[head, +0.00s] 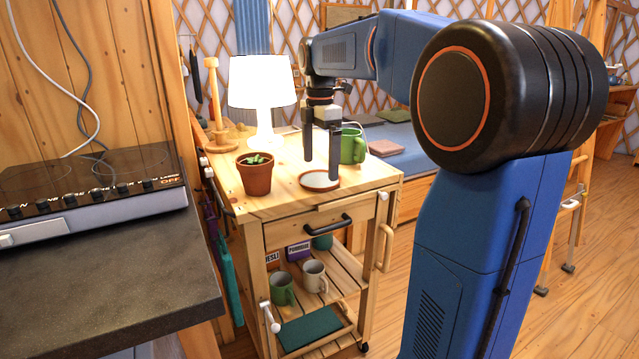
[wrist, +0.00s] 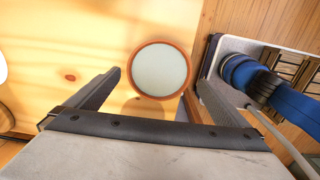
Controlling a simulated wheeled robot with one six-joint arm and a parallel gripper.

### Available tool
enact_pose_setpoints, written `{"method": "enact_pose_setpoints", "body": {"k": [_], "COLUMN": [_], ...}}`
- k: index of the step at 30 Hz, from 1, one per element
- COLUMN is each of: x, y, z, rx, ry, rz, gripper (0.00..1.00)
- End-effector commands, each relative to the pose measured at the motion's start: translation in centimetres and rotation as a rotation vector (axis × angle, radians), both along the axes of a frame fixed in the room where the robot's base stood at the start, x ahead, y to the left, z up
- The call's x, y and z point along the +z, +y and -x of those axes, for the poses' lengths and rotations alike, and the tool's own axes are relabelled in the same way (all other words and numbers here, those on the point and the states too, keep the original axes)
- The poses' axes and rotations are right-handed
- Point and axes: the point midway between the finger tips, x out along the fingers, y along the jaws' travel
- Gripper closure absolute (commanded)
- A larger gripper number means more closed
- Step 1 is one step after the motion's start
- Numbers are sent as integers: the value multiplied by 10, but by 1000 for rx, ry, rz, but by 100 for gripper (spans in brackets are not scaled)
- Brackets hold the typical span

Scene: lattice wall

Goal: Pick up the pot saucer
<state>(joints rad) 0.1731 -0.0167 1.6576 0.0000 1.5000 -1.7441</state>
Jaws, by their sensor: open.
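The pot saucer (head: 321,182) is a shallow round dish with a terracotta rim and a pale inside. It lies flat on the wooden cart top near its front edge. In the wrist view the saucer (wrist: 160,69) shows whole, just beyond and between the fingertips. My gripper (head: 321,170) is open and points down above the saucer, with nothing between its fingers. In the wrist view my gripper (wrist: 158,80) has one finger on each side of the saucer's near part. I cannot tell the exact height gap.
A terracotta pot with a plant (head: 256,174) stands left of the saucer. A green mug (head: 352,146) stands close behind the fingers. A lit lamp (head: 262,90) is at the back left. Mugs (head: 314,276) sit on the lower shelf. A dark counter (head: 100,260) is at left.

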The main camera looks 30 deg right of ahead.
Motion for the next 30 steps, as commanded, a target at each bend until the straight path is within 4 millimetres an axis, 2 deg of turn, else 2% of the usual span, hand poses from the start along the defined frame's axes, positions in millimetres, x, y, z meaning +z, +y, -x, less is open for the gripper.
{"method": "enact_pose_setpoints", "body": {"k": [3, 7, 16, 17, 21, 30], "x": [-18, -31, -36, -36, -36, -34], "y": [1, 0, 0, 0, 0, 0], "z": [-1, -1, -1, -1, -1, -1], "rx": [0, 0, 0, 0, 0, 0], "ry": [3, 2, 1, 1, 1, 0], "rz": [0, 0, 0, 0, 0, 0], "gripper": [0, 0, 0, 2, 36, 38]}}
